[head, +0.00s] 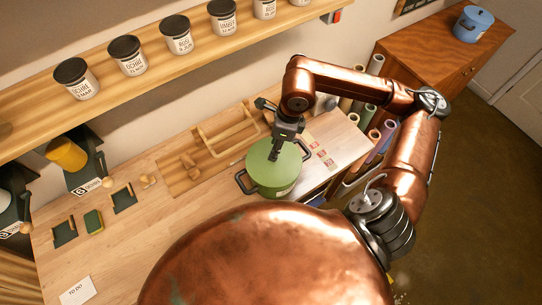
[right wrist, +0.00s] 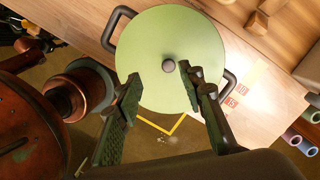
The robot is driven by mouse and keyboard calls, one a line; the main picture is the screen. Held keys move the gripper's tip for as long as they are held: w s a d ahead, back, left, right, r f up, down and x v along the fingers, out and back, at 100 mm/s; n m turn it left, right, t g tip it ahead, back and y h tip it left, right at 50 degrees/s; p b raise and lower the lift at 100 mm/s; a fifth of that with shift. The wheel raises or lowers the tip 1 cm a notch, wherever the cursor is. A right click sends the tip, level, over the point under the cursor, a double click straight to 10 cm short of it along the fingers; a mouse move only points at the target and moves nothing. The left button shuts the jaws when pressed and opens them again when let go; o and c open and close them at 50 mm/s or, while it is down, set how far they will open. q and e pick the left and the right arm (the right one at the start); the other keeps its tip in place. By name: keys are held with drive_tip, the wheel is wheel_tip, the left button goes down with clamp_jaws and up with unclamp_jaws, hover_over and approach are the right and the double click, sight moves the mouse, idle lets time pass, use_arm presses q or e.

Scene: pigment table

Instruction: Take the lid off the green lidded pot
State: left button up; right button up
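The green lidded pot (head: 268,178) stands on the wooden table near its right end, with dark handles on both sides. Its green lid (right wrist: 165,50) is on it, and a round grey knob (right wrist: 169,66) is at the lid's middle in the right wrist view. My right gripper (head: 275,152) is above the lid in the head view, hiding the knob there. In the right wrist view its two fingers (right wrist: 158,83) are apart, with the knob just beyond the space between the tips and nothing held. My left gripper is not in view.
A wooden rack (head: 226,134) stands behind the pot. Coloured rolls (head: 368,115) are to its right. A shelf of labelled jars (head: 178,37) runs above the table. A blue pot (head: 473,24) is on a far cabinet. Bare tabletop lies left of the pot.

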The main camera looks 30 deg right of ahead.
drive_tip(key=f, duration=0.1)
drive_tip(key=d+f, duration=0.1)
drive_tip(key=shift+w+d+f+h+p, duration=0.15)
drive_tip(key=shift+f+h+p, duration=0.2)
drive_tip(key=shift+h, duration=0.05)
drive_tip(key=f+p, duration=0.1)
drive_tip(key=f, duration=0.3)
drive_tip(key=shift+w+a+f+p, duration=0.1)
drive_tip(key=shift+w+a+p, duration=0.05)
drive_tip(key=shift+a+p, duration=0.25)
drive_tip(key=shift+f, duration=0.35)
drive_tip(key=shift+c, duration=0.3)
clamp_jaws()
